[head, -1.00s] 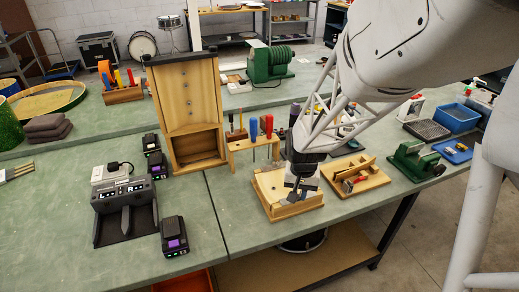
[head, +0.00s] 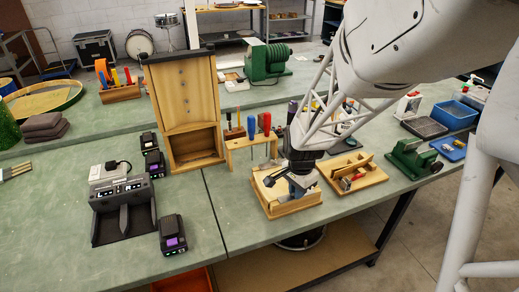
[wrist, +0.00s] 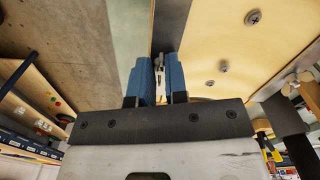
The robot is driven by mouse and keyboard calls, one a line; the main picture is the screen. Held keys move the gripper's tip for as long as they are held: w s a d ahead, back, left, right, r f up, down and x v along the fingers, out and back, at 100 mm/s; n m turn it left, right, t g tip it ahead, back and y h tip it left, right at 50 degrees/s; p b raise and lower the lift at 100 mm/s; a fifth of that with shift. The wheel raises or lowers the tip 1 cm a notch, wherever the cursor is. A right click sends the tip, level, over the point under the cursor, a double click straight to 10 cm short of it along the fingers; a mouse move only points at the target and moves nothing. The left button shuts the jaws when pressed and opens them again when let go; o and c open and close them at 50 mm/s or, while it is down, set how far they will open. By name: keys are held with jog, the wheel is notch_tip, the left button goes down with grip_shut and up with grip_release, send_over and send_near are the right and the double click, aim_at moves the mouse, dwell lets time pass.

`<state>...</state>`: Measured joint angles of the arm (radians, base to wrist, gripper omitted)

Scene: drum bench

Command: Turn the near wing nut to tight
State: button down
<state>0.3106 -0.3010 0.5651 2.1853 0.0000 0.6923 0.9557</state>
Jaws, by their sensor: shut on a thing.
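The wooden fixture (head: 283,208) sits on the green bench near its front edge. My gripper (head: 300,186) reaches down over the fixture's right part. In the wrist view the two blue finger pads of my gripper (wrist: 159,84) are close together, with a small grey metal piece (wrist: 159,65) between them. This piece appears to be the near wing nut; most of it is hidden by the pads. A tan wing-shaped knob (wrist: 298,82) shows at the right of the wrist view, apart from the fingers. How tight the held nut is cannot be seen.
A wooden tray with a red-ended tool (head: 352,182) stands just right of the fixture. A rack of screwdrivers (head: 252,140) stands behind it. A tall wooden cabinet (head: 189,95) is at the back left. Bare bench top (head: 235,222) lies left of the fixture.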

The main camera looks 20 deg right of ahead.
dwell(0.4)
jog(key=c, duration=1.1)
grip_release()
jog(key=shift+c, duration=0.2)
jog(key=shift+r, duration=0.15)
jog(key=shift+r, duration=3.8)
jog(key=s+a+r+n+t, duration=0.2)
jog(key=s+a+r+n, duration=1)
jog(key=s+a+n, duration=0.2)
jog(key=shift+s+r+t, duration=0.3)
jog(key=shift+s, duration=0.4)
